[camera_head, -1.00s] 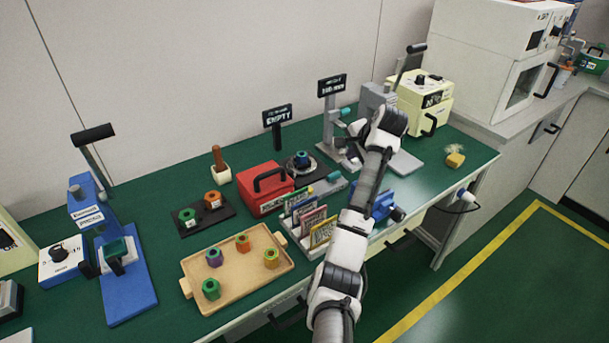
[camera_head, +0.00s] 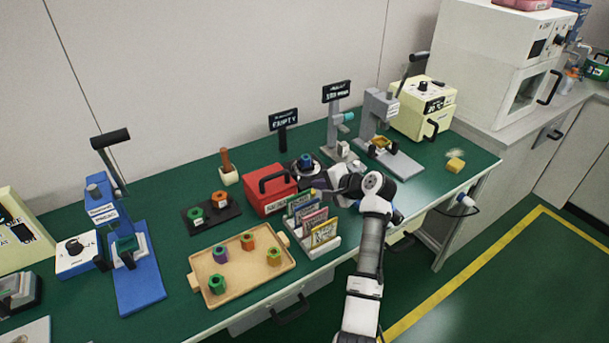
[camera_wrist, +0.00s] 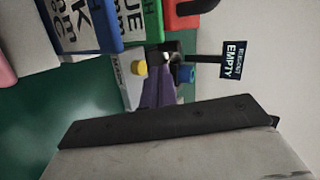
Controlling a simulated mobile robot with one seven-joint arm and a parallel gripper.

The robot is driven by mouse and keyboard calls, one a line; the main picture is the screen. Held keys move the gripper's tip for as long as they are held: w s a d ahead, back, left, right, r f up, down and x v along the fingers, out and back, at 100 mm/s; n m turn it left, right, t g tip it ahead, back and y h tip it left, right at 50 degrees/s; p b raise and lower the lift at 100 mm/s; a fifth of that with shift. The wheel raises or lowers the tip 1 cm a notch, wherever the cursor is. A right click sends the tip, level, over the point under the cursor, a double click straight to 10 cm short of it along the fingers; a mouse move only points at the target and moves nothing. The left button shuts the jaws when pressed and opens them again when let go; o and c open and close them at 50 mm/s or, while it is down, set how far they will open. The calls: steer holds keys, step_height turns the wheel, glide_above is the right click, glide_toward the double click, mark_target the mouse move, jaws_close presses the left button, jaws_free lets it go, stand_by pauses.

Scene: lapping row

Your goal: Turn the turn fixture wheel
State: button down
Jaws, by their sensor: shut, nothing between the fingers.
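A round dark turntable (camera_head: 295,168) with a blue hexagonal piece (camera_head: 306,160) on it stands behind the card rack; I take it for the turn fixture wheel, though its label is not readable. My gripper (camera_head: 318,184) is shut and empty, low over the table just in front of the turntable and right of the red box. The fingers hide part of the fixture; contact cannot be told.
The card rack (camera_head: 328,247) stands close in front, the red box (camera_head: 268,200) left. An EMPTY sign (camera_head: 284,120) stands behind. A grey press (camera_head: 402,163) is at right, a wooden tray (camera_head: 262,277) front left. The table's front edge is near my arm.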

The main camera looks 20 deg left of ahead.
mark_target(294, 177)
steer(key=w+a, duration=0.1)
steer(key=a, duration=0.1)
steer(key=a+f+p, duration=0.1)
steer(key=a, duration=0.1)
steer(key=w+a, duration=0.1)
steer(key=shift+w+a+f+p, duration=0.2)
steer(key=shift+w+a+p, duration=0.1)
steer(key=shift+a+p, duration=0.1)
steer(key=shift+s+a, duration=0.15)
steer(key=shift+a, duration=0.5)
steer(key=shift+d, duration=0.1)
